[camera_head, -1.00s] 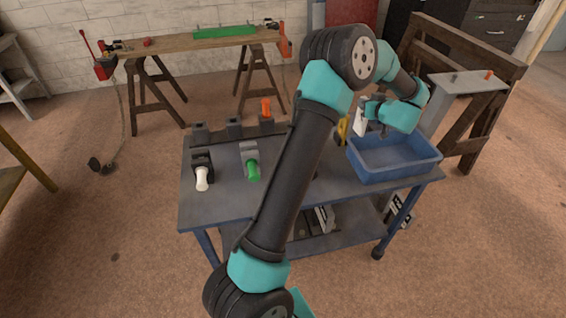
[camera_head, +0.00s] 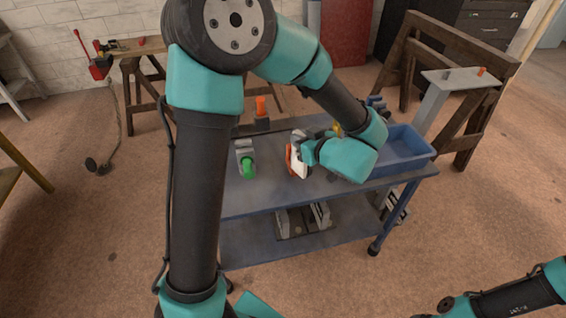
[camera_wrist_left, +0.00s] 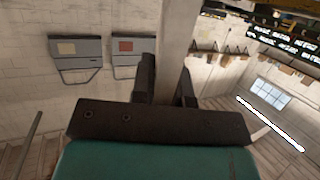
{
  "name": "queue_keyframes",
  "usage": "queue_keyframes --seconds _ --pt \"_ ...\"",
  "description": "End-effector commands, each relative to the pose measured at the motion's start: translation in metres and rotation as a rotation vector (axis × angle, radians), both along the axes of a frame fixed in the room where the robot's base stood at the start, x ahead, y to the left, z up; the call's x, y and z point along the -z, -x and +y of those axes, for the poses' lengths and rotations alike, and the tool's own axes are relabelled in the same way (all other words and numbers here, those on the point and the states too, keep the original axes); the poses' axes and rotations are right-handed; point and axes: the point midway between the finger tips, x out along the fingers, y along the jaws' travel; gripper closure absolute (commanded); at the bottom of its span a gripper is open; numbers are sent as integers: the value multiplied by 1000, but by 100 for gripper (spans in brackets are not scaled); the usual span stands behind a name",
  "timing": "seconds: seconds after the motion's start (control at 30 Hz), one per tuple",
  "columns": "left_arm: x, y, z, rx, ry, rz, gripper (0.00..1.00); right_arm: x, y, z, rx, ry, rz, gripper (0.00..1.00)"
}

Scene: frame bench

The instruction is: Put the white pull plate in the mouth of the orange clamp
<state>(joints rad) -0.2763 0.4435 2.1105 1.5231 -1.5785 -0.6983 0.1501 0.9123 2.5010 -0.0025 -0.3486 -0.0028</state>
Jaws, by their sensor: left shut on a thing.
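My left gripper (camera_head: 309,152) reaches across the bench from the right and is shut on the white pull plate (camera_head: 300,164). In the left wrist view, a pale piece (camera_wrist_left: 176,40) stands between its dark fingers (camera_wrist_left: 167,90). The orange clamp's orange part (camera_head: 289,159) shows just left of the plate, largely hidden behind it. The plate and clamp overlap in the head view; I cannot tell whether the plate is inside the mouth or only in front. My right gripper is not in view; part of my right arm shows at the bottom right.
A clamp with a green handle (camera_head: 248,168) stands left of the plate on the blue-grey bench (camera_head: 262,200). An orange-topped grey post (camera_head: 262,108) is behind it. A blue bin (camera_head: 405,150) stands on the right end. My left arm hides the bench's left part.

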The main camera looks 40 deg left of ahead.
Motion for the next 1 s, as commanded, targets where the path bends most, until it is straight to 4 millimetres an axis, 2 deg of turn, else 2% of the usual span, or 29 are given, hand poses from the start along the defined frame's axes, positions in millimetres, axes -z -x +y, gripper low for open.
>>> queue_keyframes --seconds 0.3,0.47,0.57,1.0 --pt "-1 0 0 1 0 -1 100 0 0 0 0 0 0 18" --pt "1 -8 5 -1 0 -2 100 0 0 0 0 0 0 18" --pt "2 -21 13 -3 1 -2 100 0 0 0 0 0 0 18" --pt "10 -97 60 -2 0 -4 100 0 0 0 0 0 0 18"
